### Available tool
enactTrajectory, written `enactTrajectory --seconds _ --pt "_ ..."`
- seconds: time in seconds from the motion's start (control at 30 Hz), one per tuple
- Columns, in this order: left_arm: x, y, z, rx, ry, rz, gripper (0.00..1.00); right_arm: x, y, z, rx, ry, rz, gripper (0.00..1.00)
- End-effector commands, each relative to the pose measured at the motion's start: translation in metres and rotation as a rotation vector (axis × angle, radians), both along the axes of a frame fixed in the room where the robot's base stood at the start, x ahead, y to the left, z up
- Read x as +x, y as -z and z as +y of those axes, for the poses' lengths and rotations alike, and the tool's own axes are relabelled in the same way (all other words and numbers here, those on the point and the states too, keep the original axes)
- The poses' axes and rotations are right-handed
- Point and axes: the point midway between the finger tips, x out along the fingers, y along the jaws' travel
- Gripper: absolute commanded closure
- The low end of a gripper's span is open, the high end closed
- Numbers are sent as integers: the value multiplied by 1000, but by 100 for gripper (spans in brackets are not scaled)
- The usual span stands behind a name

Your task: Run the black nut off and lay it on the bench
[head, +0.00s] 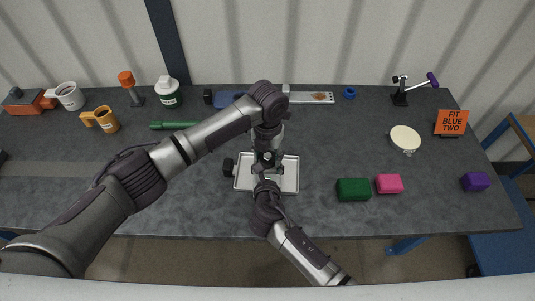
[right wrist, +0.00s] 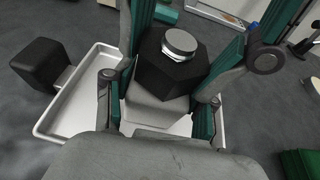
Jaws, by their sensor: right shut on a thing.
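The black hexagonal nut (right wrist: 172,72) sits with a round silver end standing out of it, on top of a grey block (right wrist: 155,110) in the right wrist view. My right gripper (head: 267,178) reaches in from the front, its fingers on either side of the grey block. My left gripper (head: 266,148) comes down from above in the head view. Teal-padded fingers flank the nut in the right wrist view; whether they press on it I cannot tell. The grippers largely hide the nut and block in the head view.
A white tray (head: 290,184) lies under the work, with a black block (head: 228,167) at its left. Green (head: 353,189), pink (head: 389,184) and purple (head: 475,181) blocks lie to the right. An orange sign (head: 452,121) reads "FIT BLUE TWO". The bench (head: 325,215) is bare in front.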

Motion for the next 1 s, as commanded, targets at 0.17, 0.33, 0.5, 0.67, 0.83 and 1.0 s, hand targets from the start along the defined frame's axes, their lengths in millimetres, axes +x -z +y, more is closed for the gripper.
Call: enactTrajectory --seconds 0.17,0.33,0.5,0.67,0.83,1.0 --pt "0 0 0 1 0 1 83 0 1 0 -1 1 2 100" --pt "0 0 0 0 -26 1 92 0 1 0 -1 1 2 100" --pt "-1 0 -1 -1 -289 2 92 0 1 0 -1 1 2 100" --pt "-1 0 0 -1 -685 3 92 0 1 0 -1 1 2 100" --pt "-1 0 -1 -1 -1113 4 92 0 1 0 -1 1 2 100" --pt "-1 0 -1 0 -1546 5 92 0 1 0 -1 1 2 100"
